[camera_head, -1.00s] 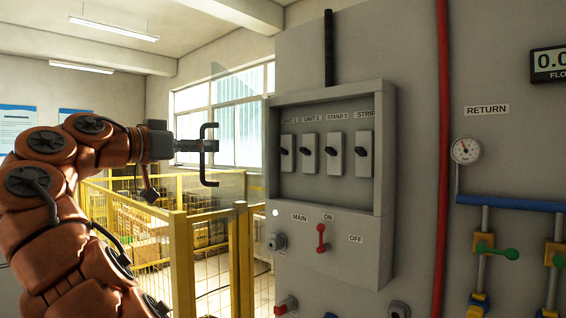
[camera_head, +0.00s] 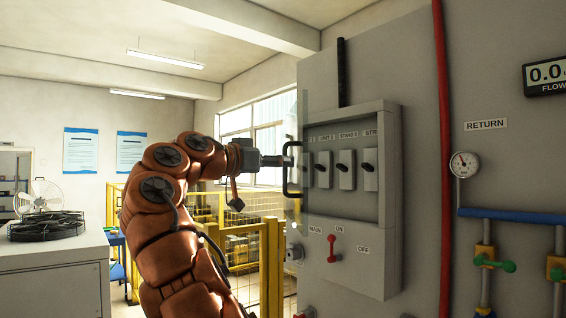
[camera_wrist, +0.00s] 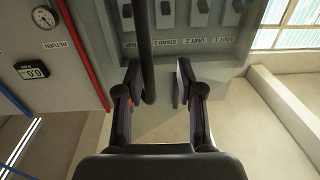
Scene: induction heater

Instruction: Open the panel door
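The panel door (camera_head: 304,110) is a clear sheet at the left side of the grey switch box (camera_head: 391,165). It stands swung out from the box front and looks almost edge-on in the head view. Its black C-shaped handle (camera_head: 287,178) sits at the left of the sheet. My gripper (camera_head: 281,161) is at the handle. In the wrist view, the fingers of my gripper (camera_wrist: 158,88) are apart, and the black handle bar (camera_wrist: 147,50) lies between them, nearer the left finger. I cannot tell whether that finger touches it.
Switches (camera_head: 346,170) and a red main lever (camera_head: 332,248) are on the box. A red pipe (camera_head: 441,160) and a gauge (camera_head: 464,164) are to the right. A yellow fence (camera_head: 270,265) stands behind my arm. A grey cabinet (camera_head: 55,275) is at the left.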

